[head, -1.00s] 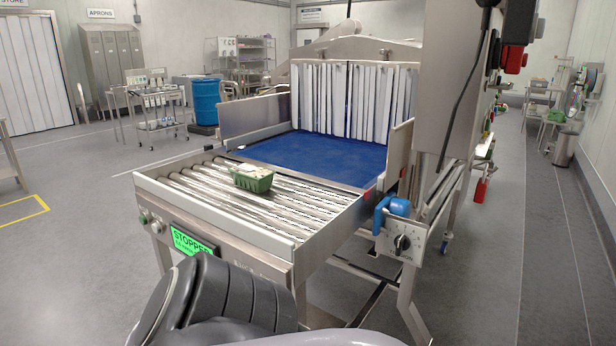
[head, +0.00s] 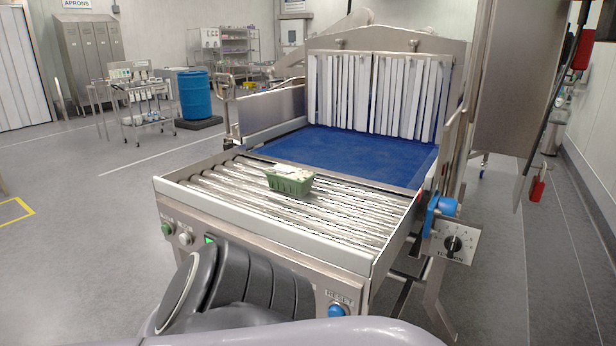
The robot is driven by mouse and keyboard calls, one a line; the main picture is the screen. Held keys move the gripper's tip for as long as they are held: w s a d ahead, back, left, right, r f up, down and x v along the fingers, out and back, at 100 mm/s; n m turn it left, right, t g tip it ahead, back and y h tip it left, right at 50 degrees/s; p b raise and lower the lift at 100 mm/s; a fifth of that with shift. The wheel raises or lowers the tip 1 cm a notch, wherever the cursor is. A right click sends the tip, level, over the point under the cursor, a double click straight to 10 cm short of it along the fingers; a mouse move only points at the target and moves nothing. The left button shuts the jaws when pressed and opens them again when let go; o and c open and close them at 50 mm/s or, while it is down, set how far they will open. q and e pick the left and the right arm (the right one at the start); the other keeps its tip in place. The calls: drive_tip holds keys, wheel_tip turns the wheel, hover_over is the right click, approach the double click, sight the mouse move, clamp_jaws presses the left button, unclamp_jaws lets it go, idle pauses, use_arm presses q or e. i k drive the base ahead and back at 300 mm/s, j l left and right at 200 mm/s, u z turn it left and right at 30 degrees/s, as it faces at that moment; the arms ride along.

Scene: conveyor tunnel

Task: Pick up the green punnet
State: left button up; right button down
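The green punnet (head: 290,184) sits upright on the metal rollers of the conveyor (head: 230,192), a little left of the middle of the roller bed. Something pale shows at its top; I cannot tell what it is. Part of one of my arms, dark grey and pale, fills the bottom of the head view in front of the conveyor. Neither of my grippers is in view, and nothing touches the punnet.
A blue belt (head: 350,150) runs behind the rollers to a white strip curtain (head: 375,95). Side walls flank the belt. A blue reset button (head: 337,311) and a tension dial (head: 453,244) are on the frame. A blue drum (head: 194,94) and a trolley (head: 143,105) stand behind left.

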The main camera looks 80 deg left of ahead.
sight(298, 182)
drive_tip(key=k+j, duration=1.6)
drive_tip(key=k, duration=0.1)
